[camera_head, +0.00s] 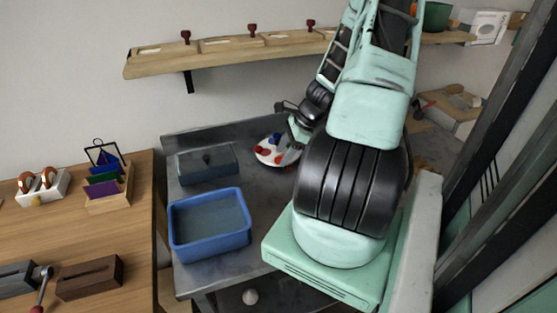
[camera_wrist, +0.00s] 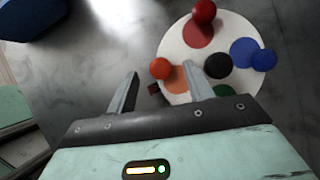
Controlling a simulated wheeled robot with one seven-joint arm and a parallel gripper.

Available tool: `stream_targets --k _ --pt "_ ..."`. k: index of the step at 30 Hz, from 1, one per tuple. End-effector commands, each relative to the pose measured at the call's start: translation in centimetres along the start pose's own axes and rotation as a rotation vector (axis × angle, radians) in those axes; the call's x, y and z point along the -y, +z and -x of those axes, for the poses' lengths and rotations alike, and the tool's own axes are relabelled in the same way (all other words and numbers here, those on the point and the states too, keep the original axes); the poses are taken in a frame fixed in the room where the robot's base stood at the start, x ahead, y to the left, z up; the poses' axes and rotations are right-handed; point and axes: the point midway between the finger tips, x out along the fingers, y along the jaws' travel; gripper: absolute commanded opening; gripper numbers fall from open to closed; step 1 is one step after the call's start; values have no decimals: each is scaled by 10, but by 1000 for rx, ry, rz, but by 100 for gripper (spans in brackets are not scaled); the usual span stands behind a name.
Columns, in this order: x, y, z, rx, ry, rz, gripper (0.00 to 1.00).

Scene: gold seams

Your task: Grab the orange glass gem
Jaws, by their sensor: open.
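The orange glass gem (camera_wrist: 160,68) is a small rounded red-orange piece at the left rim of a white round palette (camera_wrist: 172,48) in the wrist view, beside the palette's orange spot. My gripper (camera_wrist: 159,74) is open and empty. Its two fingers appear on either side of the gem in the picture, with the gem near the line between the fingertips. I cannot tell how far above it they are. In the head view the palette (camera_head: 266,158) lies at the back of the grey table, partly hidden by my arm.
A red gem (camera_wrist: 204,11) and a blue gem (camera_wrist: 264,60) sit on the palette near their spots. A blue bin (camera_head: 210,250) and a grey box (camera_head: 208,168) stand left on the grey table. A wooden shelf (camera_head: 150,68) hangs above. Bare tabletop lies left of the palette.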

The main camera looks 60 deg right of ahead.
Motion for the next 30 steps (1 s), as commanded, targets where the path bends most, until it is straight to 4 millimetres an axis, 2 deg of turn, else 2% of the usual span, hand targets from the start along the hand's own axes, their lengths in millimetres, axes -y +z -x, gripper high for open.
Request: stream_targets --k 3,10,11,15,16,30 --pt "0 1 -10 1 0 1 52" --pt "0 1 -11 1 -1 2 52" --pt "0 1 -11 0 -1 2 49" --pt "0 1 -11 0 -1 2 10" --pt "0 1 -11 0 -1 2 5" --pt "1 2 -10 0 0 2 4"
